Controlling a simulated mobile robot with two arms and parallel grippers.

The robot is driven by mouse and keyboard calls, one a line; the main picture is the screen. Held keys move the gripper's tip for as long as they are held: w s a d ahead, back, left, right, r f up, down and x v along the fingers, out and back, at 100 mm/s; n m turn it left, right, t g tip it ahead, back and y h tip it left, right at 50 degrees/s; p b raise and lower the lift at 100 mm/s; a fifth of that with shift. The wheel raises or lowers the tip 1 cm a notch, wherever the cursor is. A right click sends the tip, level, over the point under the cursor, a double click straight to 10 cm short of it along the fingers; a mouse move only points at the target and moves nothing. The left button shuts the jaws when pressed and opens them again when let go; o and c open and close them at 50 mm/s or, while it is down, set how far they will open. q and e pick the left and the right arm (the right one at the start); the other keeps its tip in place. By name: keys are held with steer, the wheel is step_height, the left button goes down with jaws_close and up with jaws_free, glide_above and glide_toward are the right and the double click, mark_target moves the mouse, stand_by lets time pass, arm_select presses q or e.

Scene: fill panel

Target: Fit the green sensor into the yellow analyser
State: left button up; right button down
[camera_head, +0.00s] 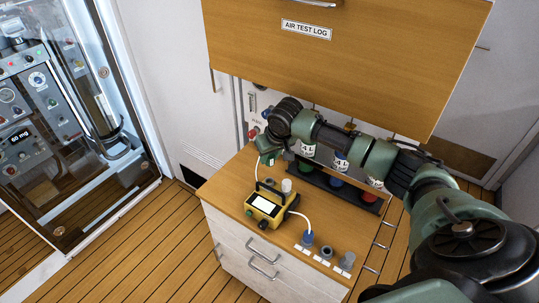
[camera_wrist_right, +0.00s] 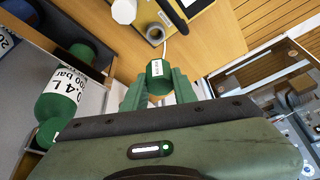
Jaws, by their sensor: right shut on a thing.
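The yellow analyser (camera_head: 264,208) lies on the wooden top of a low cabinet, with a pale screen and a dark handle. Part of its dark handle shows at the top of the right wrist view (camera_wrist_right: 178,12). My right gripper (camera_wrist_right: 158,85) is shut on the green sensor (camera_wrist_right: 158,70), a short cylinder with a white label. In the head view the sensor (camera_head: 268,158) is small and partly hidden by the gripper, behind the analyser. A white hose passes by the sensor toward the analyser. My left gripper is out of view.
A second hose runs to a blue fitting (camera_head: 308,238) in a front row. A dark rack (camera_head: 330,187) with labelled gas bottles stands behind. A wooden panel (camera_head: 360,50) overhangs the cabinet.

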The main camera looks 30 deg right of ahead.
mark_target(271, 165)
steer(key=shift+r+p, duration=0.15)
steer(key=shift+p, duration=0.35)
steer(key=shift+f+b, duration=0.55)
steer(key=shift+f, duration=0.4)
steer(key=shift+f+b, duration=0.85)
steer(key=shift+f, duration=1.25)
steer(key=shift+r, duration=0.1)
steer(key=shift+p, duration=0.35)
steer(key=shift+p, duration=0.75)
